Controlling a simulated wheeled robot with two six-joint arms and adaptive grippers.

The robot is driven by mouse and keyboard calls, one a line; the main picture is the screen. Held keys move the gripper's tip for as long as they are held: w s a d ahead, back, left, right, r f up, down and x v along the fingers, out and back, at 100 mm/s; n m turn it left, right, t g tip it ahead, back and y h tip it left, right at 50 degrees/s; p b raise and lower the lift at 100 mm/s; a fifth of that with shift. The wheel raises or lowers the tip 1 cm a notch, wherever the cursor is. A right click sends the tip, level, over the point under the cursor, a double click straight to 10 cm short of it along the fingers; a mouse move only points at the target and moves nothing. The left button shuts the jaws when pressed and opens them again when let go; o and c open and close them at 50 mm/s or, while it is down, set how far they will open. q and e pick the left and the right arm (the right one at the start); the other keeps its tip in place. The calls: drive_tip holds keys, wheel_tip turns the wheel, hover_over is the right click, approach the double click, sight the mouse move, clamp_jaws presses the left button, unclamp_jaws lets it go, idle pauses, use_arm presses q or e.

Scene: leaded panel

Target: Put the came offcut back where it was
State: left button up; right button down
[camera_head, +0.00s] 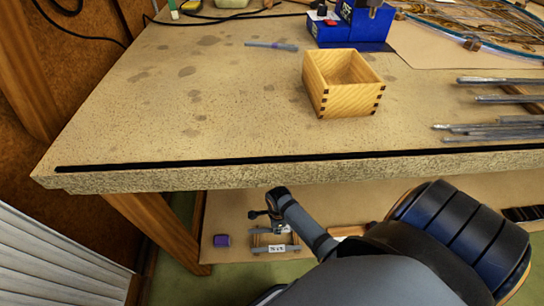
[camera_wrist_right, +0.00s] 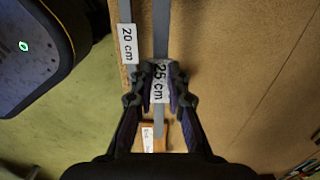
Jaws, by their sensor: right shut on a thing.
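In the right wrist view my right gripper (camera_wrist_right: 160,84) is shut on a grey came strip with a label reading "25 cm" (camera_wrist_right: 159,70). The fingers lie on both sides of the strip at the label. A second grey strip labelled "20 cm" (camera_wrist_right: 128,42) lies parallel, just left of it, apart from the fingers. In the head view the right gripper (camera_head: 277,228) is small, low beside the lower shelf, with a label reading "20 cm" (camera_head: 277,248) near it. Which strip is the task's offcut cannot be told. My left gripper is not in view.
The bench (camera_head: 180,110) overhangs the lower shelf (camera_head: 225,205), which holds a small purple block (camera_head: 221,240). On the bench stand an open wooden box (camera_head: 345,102), a blue tool (camera_head: 350,30) and several grey came lengths (camera_head: 500,128). The bench's left half is mostly clear.

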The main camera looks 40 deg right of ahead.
drive_tip(key=w+f, duration=0.1)
drive_tip(key=w+f+b, duration=0.1)
drive_tip(key=f, duration=0.1)
drive_tip(key=shift+w+b, duration=0.25)
drive_tip(key=shift+b, duration=0.05)
drive_tip(key=shift+w+f, duration=0.15)
drive_tip(key=shift+w, duration=0.05)
drive_tip(key=f+b, duration=0.2)
drive_tip(key=f, duration=0.1)
drive_tip(key=shift+w+f, duration=0.3)
drive_tip(key=shift+w, duration=0.05)
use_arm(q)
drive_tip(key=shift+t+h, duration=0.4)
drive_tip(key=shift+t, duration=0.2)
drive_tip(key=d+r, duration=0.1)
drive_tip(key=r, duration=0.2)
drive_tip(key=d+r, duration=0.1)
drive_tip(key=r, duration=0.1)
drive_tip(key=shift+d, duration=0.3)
use_arm(e)
drive_tip(key=shift+f, duration=0.1)
drive_tip(key=shift+f, duration=0.15)
drive_tip(key=c, duration=1.3)
unclamp_jaws()
drive_tip(key=shift+c, duration=0.2)
